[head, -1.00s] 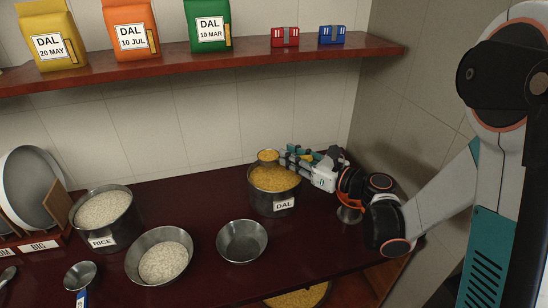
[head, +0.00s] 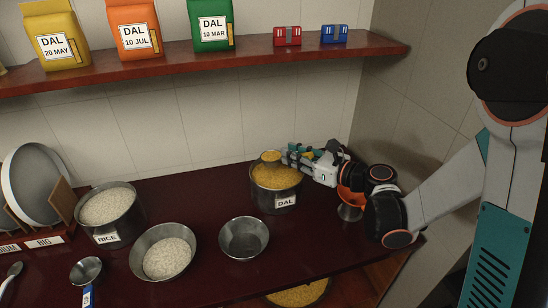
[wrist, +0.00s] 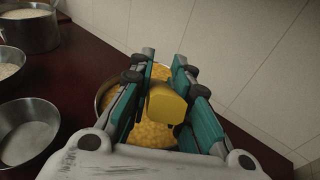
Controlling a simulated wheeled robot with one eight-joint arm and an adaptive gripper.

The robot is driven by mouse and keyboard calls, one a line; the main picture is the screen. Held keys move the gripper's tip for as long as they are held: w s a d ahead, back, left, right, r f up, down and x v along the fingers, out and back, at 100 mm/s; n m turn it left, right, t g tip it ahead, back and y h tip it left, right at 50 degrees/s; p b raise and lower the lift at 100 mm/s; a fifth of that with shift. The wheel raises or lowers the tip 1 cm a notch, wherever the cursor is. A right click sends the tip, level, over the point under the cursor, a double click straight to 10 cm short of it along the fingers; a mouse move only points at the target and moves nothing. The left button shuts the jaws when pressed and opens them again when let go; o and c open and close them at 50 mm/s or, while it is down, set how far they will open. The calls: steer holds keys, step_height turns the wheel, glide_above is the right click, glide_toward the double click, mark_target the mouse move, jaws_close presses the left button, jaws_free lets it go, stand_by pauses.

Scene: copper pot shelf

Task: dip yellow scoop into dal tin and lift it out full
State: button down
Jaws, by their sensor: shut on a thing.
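The dal tin (head: 262,200) is a round metal pot labelled DAL, full of yellow dal (head: 282,178), on the dark red counter. My gripper (head: 292,156) is at the tin's back right, shut on the yellow scoop. In the wrist view the scoop's yellow handle (wrist: 166,103) sits between the teal fingers, with dal visible around and below it. In the head view the scoop's small round cup (head: 270,157) shows at the tin's far rim, with yellow dal heaped in it. The fingers hide most of the handle, and I cannot tell how far the cup clears the dal.
An empty metal bowl (head: 244,240) stands in front of the tin. A bowl of rice (head: 143,262), a rice tin (head: 128,222) and a ladle (head: 86,271) are left. A shelf (head: 180,62) with dal bags runs above. The side wall (head: 420,100) is close on the right.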

steer(key=shift+f+b, duration=0.15)
steer(key=shift+b, duration=0.55)
steer(key=shift+t+y+b, duration=0.6)
steer(key=shift+y+b, duration=0.1)
steer(key=shift+b, duration=0.4)
